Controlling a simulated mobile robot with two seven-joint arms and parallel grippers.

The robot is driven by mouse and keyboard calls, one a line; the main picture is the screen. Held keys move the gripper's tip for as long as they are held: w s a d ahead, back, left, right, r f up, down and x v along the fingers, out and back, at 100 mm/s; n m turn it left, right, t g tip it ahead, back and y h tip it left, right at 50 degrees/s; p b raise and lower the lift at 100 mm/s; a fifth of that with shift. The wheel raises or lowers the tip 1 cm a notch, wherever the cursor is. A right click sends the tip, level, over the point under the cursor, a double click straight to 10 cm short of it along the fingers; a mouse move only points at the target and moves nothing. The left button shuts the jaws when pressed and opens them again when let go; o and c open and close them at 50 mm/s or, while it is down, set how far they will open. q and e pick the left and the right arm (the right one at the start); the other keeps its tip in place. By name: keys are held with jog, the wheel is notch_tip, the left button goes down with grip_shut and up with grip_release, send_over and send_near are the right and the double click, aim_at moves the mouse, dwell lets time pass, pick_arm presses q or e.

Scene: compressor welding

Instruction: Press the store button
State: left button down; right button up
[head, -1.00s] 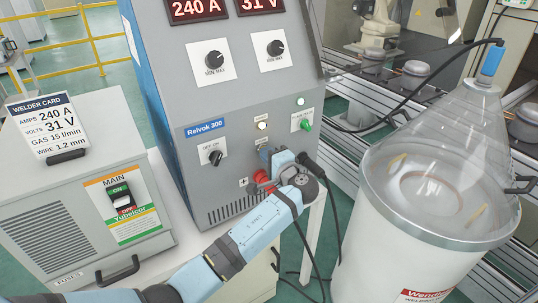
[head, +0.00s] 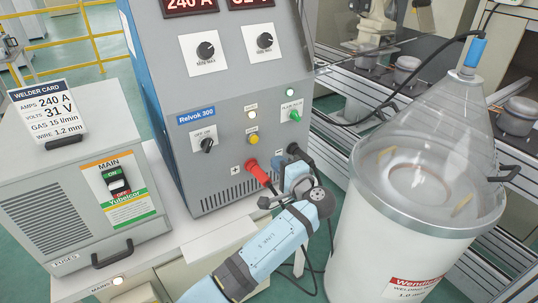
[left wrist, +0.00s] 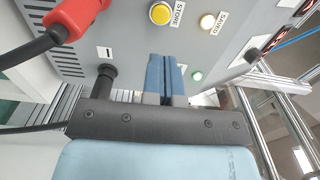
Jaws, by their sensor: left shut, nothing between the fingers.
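The yellow STORE button (head: 253,139) is on the front of the grey welder panel, below the pale SAVED lamp (head: 251,114), which looks lit. In the left wrist view the STORE button (left wrist: 160,13) is at the top, with its label beside it, and the SAVED lamp (left wrist: 207,22) is to its right. My left gripper (head: 290,172) is below and to the right of the button, apart from it. Its blue fingers (left wrist: 165,65) are shut and empty, near the panel's lower part. My right gripper is not in view.
A red cable plug (head: 257,172) and a black one (head: 297,152) stick out of the panel close to my left gripper. A white drum with a clear cone (head: 425,170) stands right of the welder.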

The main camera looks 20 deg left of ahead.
pick_arm(q)
jog(key=v, duration=0.2)
jog(key=shift+s+d, duration=0.25)
jog(key=shift+d, duration=0.05)
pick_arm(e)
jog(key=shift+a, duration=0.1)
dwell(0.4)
pick_arm(q)
jog(key=s+a+f+g+h, duration=0.1)
jog(key=s+f+h, duration=0.6)
jog(key=f, duration=0.5)
jog(key=s+f+h, duration=0.5)
jog(key=s+f, duration=0.3)
jog(key=f, duration=0.3)
jog(key=s+a+f+n+h, duration=0.15)
jog(key=s+n+h, duration=0.35)
jog(key=s, duration=1.2)
notch_tip(320, 180, up, 12)
jog(key=t+p, duration=0.1)
jog(key=p, duration=1.3)
jog(key=shift+s+a+r, duration=0.2)
jog(key=shift+s+a, duration=0.05)
jog(key=shift+a, duration=0.1)
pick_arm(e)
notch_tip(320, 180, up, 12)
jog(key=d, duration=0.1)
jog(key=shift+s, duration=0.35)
